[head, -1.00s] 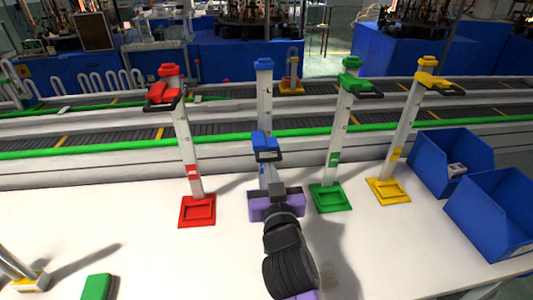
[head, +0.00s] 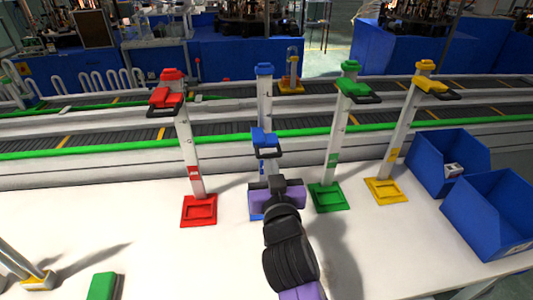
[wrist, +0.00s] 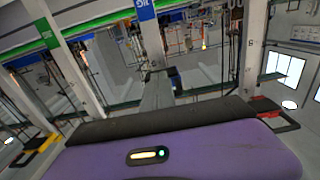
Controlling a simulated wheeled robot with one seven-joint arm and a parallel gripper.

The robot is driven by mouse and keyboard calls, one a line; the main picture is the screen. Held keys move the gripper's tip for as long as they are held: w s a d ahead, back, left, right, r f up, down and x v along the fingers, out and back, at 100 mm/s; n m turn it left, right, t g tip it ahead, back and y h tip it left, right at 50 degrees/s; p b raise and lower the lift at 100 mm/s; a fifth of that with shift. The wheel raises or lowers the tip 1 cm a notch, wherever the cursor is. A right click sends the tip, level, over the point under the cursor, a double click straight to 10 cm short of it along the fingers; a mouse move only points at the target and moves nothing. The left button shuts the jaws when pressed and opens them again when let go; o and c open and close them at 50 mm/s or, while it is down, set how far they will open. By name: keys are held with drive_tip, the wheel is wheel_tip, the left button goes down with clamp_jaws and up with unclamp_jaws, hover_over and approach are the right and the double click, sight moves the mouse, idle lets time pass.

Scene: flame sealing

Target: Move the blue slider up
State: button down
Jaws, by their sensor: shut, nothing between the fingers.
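The blue slider (head: 264,138), with a dark loop handle on its front, sits partway up a pale upright post (head: 265,100) with a blue cap. My gripper (head: 279,182), purple and black, is shut and empty. In the head view it appears just below the slider's handle, in front of the lower post; contact cannot be told. It hides most of the post's blue base (head: 256,215).
Posts with red (head: 168,97), green (head: 354,88) and yellow (head: 431,87) sliders stand on either side, their sliders high up. Two blue bins (head: 493,215) are at the right. A green block (head: 103,286) lies front left. A conveyor (head: 100,135) runs behind.

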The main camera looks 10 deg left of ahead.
drive_tip(key=shift+r+p, duration=3.65)
drive_tip(key=shift+r, duration=1.7)
drive_tip(key=p+v, duration=0.1)
drive_tip(key=v, duration=0.9)
drive_tip(key=shift+p, duration=0.3)
drive_tip(key=shift+r, duration=0.15)
